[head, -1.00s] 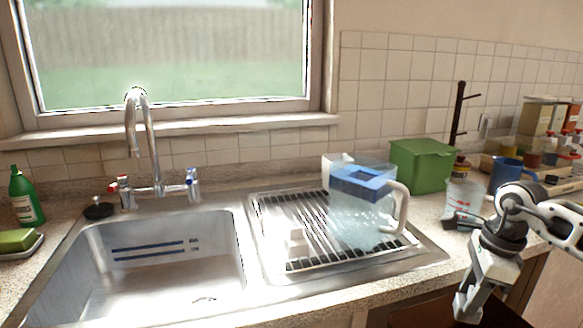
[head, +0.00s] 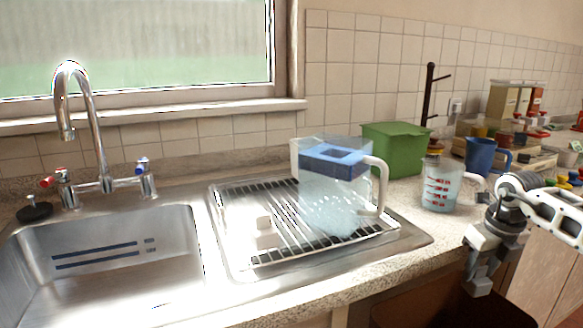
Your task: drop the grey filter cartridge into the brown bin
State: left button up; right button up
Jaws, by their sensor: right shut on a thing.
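My right gripper (head: 478,279) points down at the lower right, beside the counter's front edge. It is shut on the grey filter cartridge, which is small here and hard to tell apart from the grey fingers. The brown bin (head: 395,314) stands below the counter front at the bottom of the view, cut off by the frame. The gripper shows over the bin's dark opening, above its right part; its exact height above the rim is hard to tell. My left gripper is not in view.
A clear pitcher with a blue top (head: 335,190) stands on the drainer rack (head: 285,250) near a small white piece (head: 264,224). A green box (head: 395,148), a measuring jug (head: 438,188) and a blue mug (head: 482,155) stand behind. The sink (head: 110,255) is at left.

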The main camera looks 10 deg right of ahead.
notch_tip(320, 180, down, 3)
jog(key=shift+r+b, duration=0.2)
jog(key=shift+b, duration=0.55)
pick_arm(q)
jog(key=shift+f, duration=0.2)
pick_arm(e)
jog(key=o, duration=1)
jog(key=shift+o, duration=0.2)
jog(key=shift+r, duration=0.15)
pick_arm(q)
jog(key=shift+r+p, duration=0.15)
jog(key=shift+p, duration=0.8)
pick_arm(e)
notch_tip(320, 180, up, 16)
jog(key=s, duration=0.2)
jog(key=shift+s+f, duration=0.2)
